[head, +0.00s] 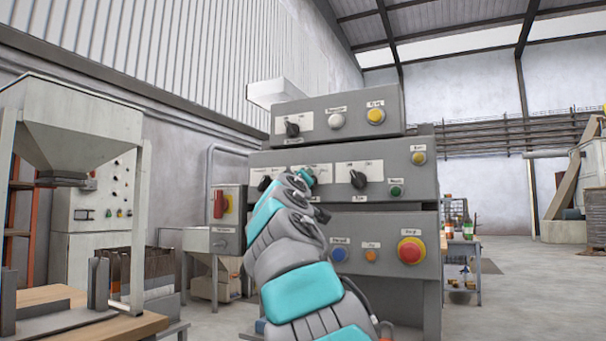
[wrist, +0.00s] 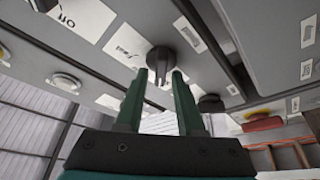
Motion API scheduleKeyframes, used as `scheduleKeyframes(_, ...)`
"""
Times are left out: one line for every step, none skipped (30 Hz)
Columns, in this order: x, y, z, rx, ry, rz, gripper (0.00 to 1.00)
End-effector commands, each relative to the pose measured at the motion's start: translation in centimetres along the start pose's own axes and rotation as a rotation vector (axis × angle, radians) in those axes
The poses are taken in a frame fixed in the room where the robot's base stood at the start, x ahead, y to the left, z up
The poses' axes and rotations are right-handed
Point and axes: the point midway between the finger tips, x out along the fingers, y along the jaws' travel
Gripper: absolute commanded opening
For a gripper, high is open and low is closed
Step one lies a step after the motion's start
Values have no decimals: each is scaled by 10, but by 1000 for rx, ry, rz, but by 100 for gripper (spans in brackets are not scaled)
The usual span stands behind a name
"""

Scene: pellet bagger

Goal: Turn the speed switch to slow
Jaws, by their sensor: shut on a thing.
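My gripper (wrist: 160,80) is shut on the black knob of a rotary switch (wrist: 160,58), with one green finger on each side. The knob sits on a white label plate (wrist: 125,45) whose words are too blurred to read surely, so I cannot confirm that it is the speed switch. In the head view my gripper (head: 306,176) is at the middle row of the grey control panel (head: 395,193). My arm and gripper hide most of that switch there, so its pointer direction cannot be told.
Other black knobs sit to the left (head: 264,183) and right (head: 358,180) in the same row. A green button (head: 396,190) and a red emergency button (head: 411,250) are further right. A red-handled switch box (head: 222,206) stands left of the panel.

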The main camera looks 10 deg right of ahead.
Motion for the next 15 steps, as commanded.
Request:
scheduleKeyframes(2, 2, 3, -24, -13, -12, 0)
scheduleKeyframes(2, 2, 3, -37, -12, -17, 0)
scheduleKeyframes(2, 2, 2, -55, -10, -24, 0)
scheduleKeyframes(2, 2, 2, -66, -9, -29, 0)
scheduleKeyframes(2, 2, 2, -77, -8, -33, 0)
scheduleKeyframes(2, 1, 2, -92, -10, -39, 0)
scheduleKeyframes(2, 0, 3, -100, -11, -44, 0)
scheduleKeyframes(2, 0, 4, -108, -12, -47, 0)
scheduleKeyframes(3, -1, 5, -118, -13, -52, 0)
scheduleKeyframes(3, -1, 5, -124, -13, -54, 0)
scheduleKeyframes(2, -2, 5, -129, -13, -56, 0)
scheduleKeyframes(2, -2, 5, -134, -12, -59, 0)
scheduleKeyframes(2, -2, 5, -137, -12, -60, 0)
scheduleKeyframes(2, -2, 5, -140, -12, -61, 0)
scheduleKeyframes(2, -2, 6, -143, -12, -62, 0)
